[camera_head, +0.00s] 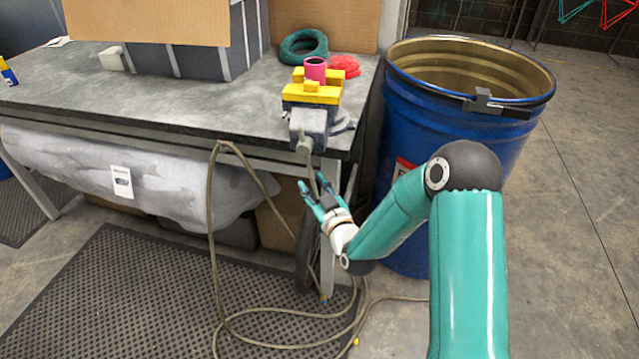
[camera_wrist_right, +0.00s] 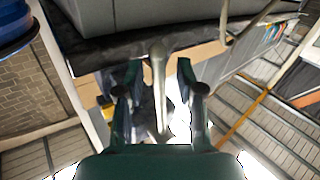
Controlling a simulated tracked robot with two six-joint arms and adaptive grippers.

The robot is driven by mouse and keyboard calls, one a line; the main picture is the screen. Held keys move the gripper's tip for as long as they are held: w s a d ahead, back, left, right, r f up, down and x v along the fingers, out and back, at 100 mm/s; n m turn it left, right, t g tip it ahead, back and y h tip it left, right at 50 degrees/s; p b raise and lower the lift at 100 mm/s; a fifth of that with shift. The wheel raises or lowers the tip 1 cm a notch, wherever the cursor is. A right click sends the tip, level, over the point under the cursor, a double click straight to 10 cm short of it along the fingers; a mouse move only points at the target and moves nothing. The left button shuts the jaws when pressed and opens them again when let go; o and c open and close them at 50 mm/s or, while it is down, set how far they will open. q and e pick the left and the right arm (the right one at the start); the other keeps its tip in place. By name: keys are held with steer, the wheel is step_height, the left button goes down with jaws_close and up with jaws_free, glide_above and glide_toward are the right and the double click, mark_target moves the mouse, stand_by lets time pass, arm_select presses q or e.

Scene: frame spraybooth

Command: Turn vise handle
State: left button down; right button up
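The vise (camera_head: 309,120) has a grey body and yellow jaws and is mounted at the right front corner of the workbench. A pink cylinder (camera_head: 315,70) stands in its jaws. The vise handle (camera_head: 309,165) is a thin grey bar hanging down from the screw end in front of the bench edge. My right gripper (camera_head: 322,190) is at the lower part of the handle. In the right wrist view, the handle (camera_wrist_right: 158,85) lies between the two spread fingers of the gripper (camera_wrist_right: 160,78), with gaps on both sides. My left gripper is not in view.
A blue drum (camera_head: 400,130) stands close to the right of the workbench (camera_head: 180,100). A hose (camera_head: 212,230) hangs from the bench edge and loops over the black mat (camera_head: 120,300). A green coil (camera_head: 303,46) lies behind the vise.

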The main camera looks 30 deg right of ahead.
jaws_close()
